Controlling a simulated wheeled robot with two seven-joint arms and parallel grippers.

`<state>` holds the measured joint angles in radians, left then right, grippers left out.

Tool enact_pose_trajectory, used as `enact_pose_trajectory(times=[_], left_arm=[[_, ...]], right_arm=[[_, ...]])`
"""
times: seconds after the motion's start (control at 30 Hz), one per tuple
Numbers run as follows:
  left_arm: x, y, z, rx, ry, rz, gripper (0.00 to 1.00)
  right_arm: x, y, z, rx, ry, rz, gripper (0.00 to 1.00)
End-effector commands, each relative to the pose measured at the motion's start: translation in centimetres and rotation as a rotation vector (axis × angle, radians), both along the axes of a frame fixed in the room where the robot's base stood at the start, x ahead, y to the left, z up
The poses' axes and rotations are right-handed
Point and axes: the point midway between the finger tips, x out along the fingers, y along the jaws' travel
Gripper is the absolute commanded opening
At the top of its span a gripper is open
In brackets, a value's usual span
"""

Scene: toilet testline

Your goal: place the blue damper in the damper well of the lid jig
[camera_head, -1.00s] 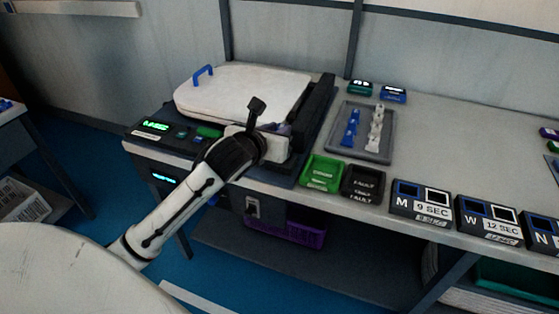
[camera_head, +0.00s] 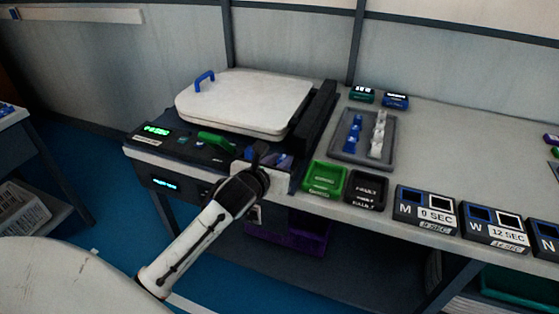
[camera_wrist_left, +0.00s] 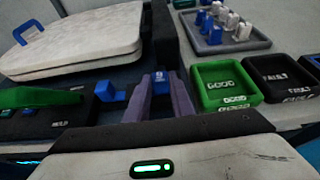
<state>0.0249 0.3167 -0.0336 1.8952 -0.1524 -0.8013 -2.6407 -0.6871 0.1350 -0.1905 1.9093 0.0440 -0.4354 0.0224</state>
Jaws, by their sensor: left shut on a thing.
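My left gripper (camera_head: 272,158) is over the front edge of the lid jig (camera_head: 205,150), in front of the white lid (camera_head: 245,102). In the left wrist view its two purple-grey fingers (camera_wrist_left: 161,95) are shut on the blue damper (camera_wrist_left: 160,80), which shows between their tips. A second blue piece (camera_wrist_left: 108,92) stands on the jig to the left of the fingers. I cannot make out the damper well, or whether the held damper touches the jig. My right gripper is not in view.
A grey tray (camera_head: 340,152) with several blue and white dampers lies to the right of the jig. A green bin (camera_head: 324,179) and a black FAULT bin (camera_head: 367,187) stand close to the right of my gripper. A black upright bar (camera_head: 316,110) runs beside the lid.

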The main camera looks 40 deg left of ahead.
Motion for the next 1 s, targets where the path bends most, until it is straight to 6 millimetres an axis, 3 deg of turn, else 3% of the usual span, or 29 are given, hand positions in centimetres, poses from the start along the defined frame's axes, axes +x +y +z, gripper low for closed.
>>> enact_pose_trajectory(times=[0.03, 0.13, 0.5, 0.67, 1.0], left_arm=[[0.0, 0.0, -0.1, 0.0, 0.0, 0.0, 0.26], [0.0, 0.0, 0.0, 0.0, 0.0, 0.0, 0.4], [-0.1, -0.1, 0.5, -0.004, -0.001, 0.0, 0.4], [-2.4, -0.6, 1.4, 0.002, 0.002, -0.002, 0.4], [-8.7, -2.1, 4.1, 0.001, 0.001, -0.003, 0.4]], right_arm=[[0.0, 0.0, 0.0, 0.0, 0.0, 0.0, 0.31], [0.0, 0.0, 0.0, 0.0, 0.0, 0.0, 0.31], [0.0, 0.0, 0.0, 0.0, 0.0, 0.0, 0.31], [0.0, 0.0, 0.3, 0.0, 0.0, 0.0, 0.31], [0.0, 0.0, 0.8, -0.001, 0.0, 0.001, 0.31]])
